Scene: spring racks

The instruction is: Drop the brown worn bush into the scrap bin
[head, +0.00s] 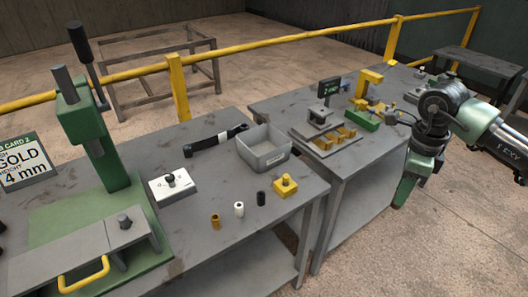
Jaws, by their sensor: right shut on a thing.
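A brown bush (215,221) stands upright on the near grey bench, left of a white bush (239,209) and a black bush (261,198). A grey open bin (265,160) with a small label on its front wall sits behind them; it looks like the scrap bin. My right gripper (403,192) hangs pointing down at the right, beyond the benches' front edge and well away from the bush and bin. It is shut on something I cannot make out. My left gripper is out of view.
A green press (92,140) stands at the left of the near bench. A second bench (345,160) bears fixtures; a gap separates the benches.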

